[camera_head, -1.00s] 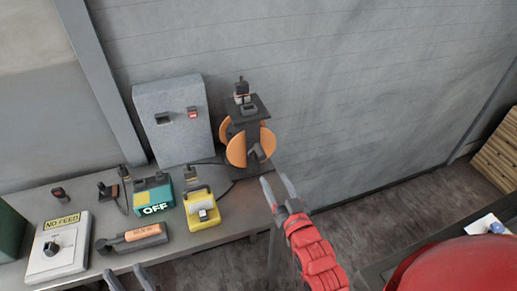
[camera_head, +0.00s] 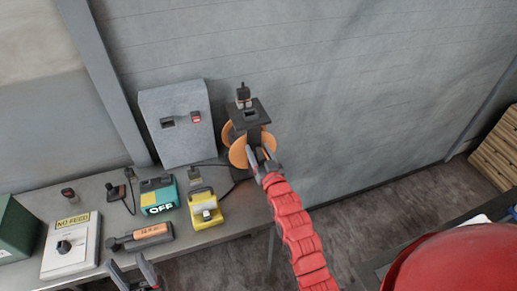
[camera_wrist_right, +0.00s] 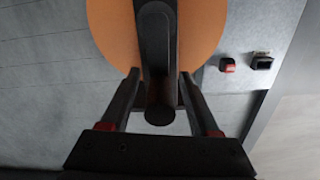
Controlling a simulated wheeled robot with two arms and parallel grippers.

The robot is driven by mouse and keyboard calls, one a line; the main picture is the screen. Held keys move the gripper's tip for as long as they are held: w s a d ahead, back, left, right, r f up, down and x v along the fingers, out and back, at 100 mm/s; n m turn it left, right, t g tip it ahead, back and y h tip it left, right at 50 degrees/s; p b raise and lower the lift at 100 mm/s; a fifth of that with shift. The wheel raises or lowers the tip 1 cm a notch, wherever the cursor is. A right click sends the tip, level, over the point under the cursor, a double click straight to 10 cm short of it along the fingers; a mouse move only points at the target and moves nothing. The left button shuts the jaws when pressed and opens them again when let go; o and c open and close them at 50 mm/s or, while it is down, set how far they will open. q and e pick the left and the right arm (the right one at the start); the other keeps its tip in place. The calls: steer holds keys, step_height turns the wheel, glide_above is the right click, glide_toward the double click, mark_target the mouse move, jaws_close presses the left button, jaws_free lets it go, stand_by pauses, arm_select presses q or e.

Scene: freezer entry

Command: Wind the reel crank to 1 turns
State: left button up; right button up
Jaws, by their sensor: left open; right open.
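The reel (camera_head: 240,154) has orange discs on a dark stand at the right end of the bench. In the right wrist view, its orange disc (camera_wrist_right: 108,28) fills the top. A dark crank arm (camera_wrist_right: 155,50) runs down across the disc to a round-ended knob (camera_wrist_right: 159,112). My right gripper (camera_wrist_right: 158,85) is open, with one finger on each side of the crank's knob end; I cannot tell whether they touch it. In the head view the right gripper (camera_head: 260,158) is at the reel's front and hides the crank. My left gripper (camera_head: 132,268) is open and empty at the bottom left.
The bench (camera_head: 215,235) holds a teal OFF box (camera_head: 160,196), a yellow device (camera_head: 205,208), an orange-handled tool (camera_head: 140,237) and a NO FEED switch box (camera_head: 70,246). A grey cabinet (camera_head: 178,125) stands behind, left of the reel. Cables run near the reel's base.

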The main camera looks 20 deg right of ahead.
jaws_close()
stand_by(0.3)
stand_by(1.1)
